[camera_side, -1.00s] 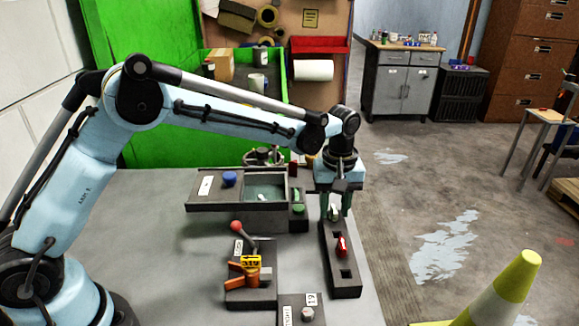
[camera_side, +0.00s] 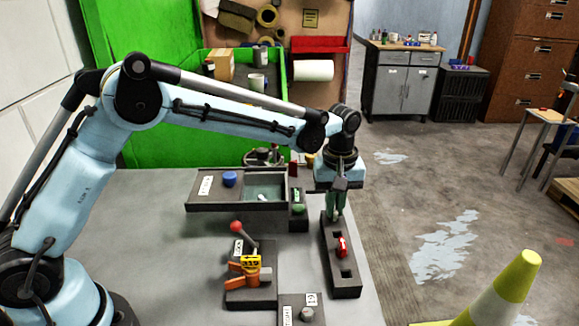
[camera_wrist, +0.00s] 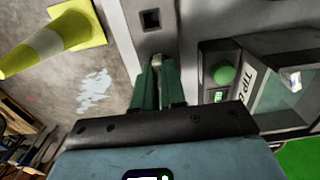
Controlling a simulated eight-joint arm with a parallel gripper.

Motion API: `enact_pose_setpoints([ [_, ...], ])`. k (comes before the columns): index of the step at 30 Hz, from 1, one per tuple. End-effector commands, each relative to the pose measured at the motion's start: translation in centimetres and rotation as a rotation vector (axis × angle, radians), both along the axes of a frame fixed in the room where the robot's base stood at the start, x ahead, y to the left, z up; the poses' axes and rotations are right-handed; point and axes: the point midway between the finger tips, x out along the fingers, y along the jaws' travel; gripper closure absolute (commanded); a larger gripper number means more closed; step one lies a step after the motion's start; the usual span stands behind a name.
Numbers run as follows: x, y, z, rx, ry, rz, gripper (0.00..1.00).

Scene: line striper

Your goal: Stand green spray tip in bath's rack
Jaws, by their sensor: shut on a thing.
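My gripper (camera_side: 337,214) points down at the far end of a long dark holder block and is shut on a small spray tip there. The pale end of the spray tip (camera_wrist: 157,60) shows between my green fingers in the wrist view; the fingers hide most of it, so its green is hard to make out. I cannot tell whether it is still in its socket. The bath (camera_side: 246,207) is a dark open box left of my gripper, with greenish liquid and a small pale thing inside. The wrist view shows part of the bath at right, labelled "TIP B…".
The dark block (camera_side: 332,262) holds a red tip (camera_side: 341,246) in its middle; its near socket looks empty. A green knob (camera_side: 299,208) sits beside the bath, a blue knob (camera_side: 229,179) at its left. A red-balled lever (camera_side: 236,228) with orange parts stands in front.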

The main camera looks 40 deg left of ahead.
Motion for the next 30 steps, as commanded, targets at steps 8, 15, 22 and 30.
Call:
enact_pose_setpoints([
  [8, 0.0, 0.0, 0.5, 0.0, 0.0, 0.0, 1.0],
  [15, 0.0, 0.0, 0.9, 0.0, 0.0, 0.0, 1.0],
  [22, 0.0, 0.0, 1.4, 0.0, 0.0, 0.0, 1.0],
  [30, 0.0, 0.0, 2.7, 0.0, 0.0, 0.0, 1.0],
])
